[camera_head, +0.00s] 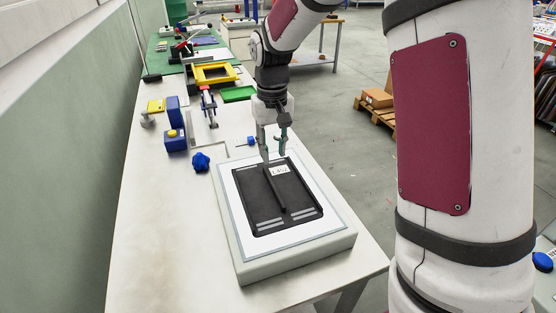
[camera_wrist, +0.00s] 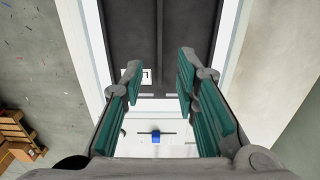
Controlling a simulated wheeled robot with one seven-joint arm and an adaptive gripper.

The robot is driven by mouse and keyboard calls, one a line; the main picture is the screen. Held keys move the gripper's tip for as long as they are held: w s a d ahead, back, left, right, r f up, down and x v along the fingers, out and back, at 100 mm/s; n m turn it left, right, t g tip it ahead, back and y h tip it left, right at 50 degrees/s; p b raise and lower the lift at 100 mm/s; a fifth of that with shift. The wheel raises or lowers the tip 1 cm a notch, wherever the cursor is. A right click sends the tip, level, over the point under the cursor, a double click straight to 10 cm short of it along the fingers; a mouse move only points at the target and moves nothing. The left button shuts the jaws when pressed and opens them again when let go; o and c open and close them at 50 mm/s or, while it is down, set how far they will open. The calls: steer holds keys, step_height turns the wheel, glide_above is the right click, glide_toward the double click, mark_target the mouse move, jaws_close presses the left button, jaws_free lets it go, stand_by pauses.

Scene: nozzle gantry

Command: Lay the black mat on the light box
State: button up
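The black mat (camera_head: 302,192) lies flat on the light box (camera_head: 298,262), inside the box's white border. It has a raised bar (camera_head: 274,187) along its middle, a white label near its far end and pale stripes near its front end. My gripper (camera_head: 273,157) is open and empty above the mat's far end. In the wrist view, my gripper (camera_wrist: 160,65) has its green-padded fingers well apart, with the mat (camera_wrist: 129,32) and its bar between and beyond them. The height of the fingertips above the mat is hard to tell.
A blue knob (camera_head: 201,162) stands left of the light box. A blue box (camera_head: 175,140), a clamp (camera_head: 209,107), a yellow frame (camera_head: 214,74) and a green tray (camera_head: 238,94) stand farther back on the white table (camera_head: 150,225). The table's front left is clear.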

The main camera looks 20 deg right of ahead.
steer(key=s+r+t, duration=0.2)
steer(key=s+r, duration=1)
steer(key=s+r+t, duration=0.1)
steer(key=s+t, duration=0.2)
steer(key=s, duration=1.2)
steer(key=shift+r, duration=0.35)
